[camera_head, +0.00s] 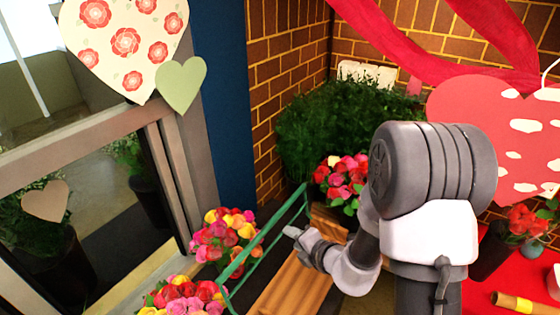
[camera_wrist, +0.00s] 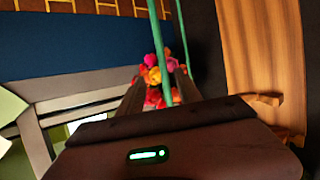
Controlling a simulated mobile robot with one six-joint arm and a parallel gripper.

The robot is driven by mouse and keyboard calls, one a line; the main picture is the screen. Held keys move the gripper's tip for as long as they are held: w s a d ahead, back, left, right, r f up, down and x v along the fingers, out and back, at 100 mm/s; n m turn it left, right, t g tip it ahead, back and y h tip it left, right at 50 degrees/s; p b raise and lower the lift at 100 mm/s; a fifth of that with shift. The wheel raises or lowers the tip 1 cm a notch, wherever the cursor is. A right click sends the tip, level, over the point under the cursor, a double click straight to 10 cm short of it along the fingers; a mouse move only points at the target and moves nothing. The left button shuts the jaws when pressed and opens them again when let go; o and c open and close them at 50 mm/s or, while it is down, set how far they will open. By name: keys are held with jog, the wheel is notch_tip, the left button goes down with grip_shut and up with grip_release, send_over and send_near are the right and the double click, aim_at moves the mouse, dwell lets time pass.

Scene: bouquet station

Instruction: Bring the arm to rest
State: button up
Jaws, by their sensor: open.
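My arm (camera_head: 430,220) rises at the right of the head view and bends down to the left. My gripper (camera_head: 291,232) is small there, above wooden slats and close to a green rail (camera_head: 265,245). In the wrist view my gripper (camera_wrist: 157,85) is open, its dark fingers apart. A green bar (camera_wrist: 160,50) and a bunch of pink, orange and red flowers (camera_wrist: 152,72) show between and beyond the fingers. Nothing appears to be held. I cannot tell whether the gripper touches the rail.
Flower bunches (camera_head: 223,235) stand left of the rail. Wooden slats (camera_head: 285,285) lie below my gripper; wood (camera_wrist: 262,50) also shows in the wrist view. A red table (camera_head: 510,270) is at right. Brick walls (camera_head: 285,75) and greenery (camera_head: 325,125) are behind.

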jog(key=s+a+r+n+g+y, duration=0.1)
jog(key=s+a+r+n+y, duration=0.15)
jog(key=a+r+n, duration=0.4)
jog(key=s+a+r+n+g+y, duration=0.2)
jog(key=s+a+r+n, duration=0.15)
jog(key=r+n, duration=0.6)
jog(key=s+d+r+n+g+h, duration=0.1)
jog(key=s+r+n+h, duration=0.15)
jog(key=s+n, duration=0.55)
jog(key=s+d+r+n+g+h, duration=0.1)
jog(key=s+d+r+n, duration=0.15)
jog(key=s+n, duration=0.55)
jog(key=s+d+r+n+t+h, duration=0.1)
jog(key=d+r+n+h, duration=0.2)
jog(key=d+n, duration=0.35)
jog(key=s+d+f+n+h+b, duration=0.1)
jog(key=s+f+n+b, duration=0.1)
jog(key=f+b, duration=2.9)
notch_tip(320, 180, down, 3)
jog(key=shift+s+f, duration=0.1)
jog(key=shift+s, duration=0.6)
jog(key=shift+n, duration=0.25)
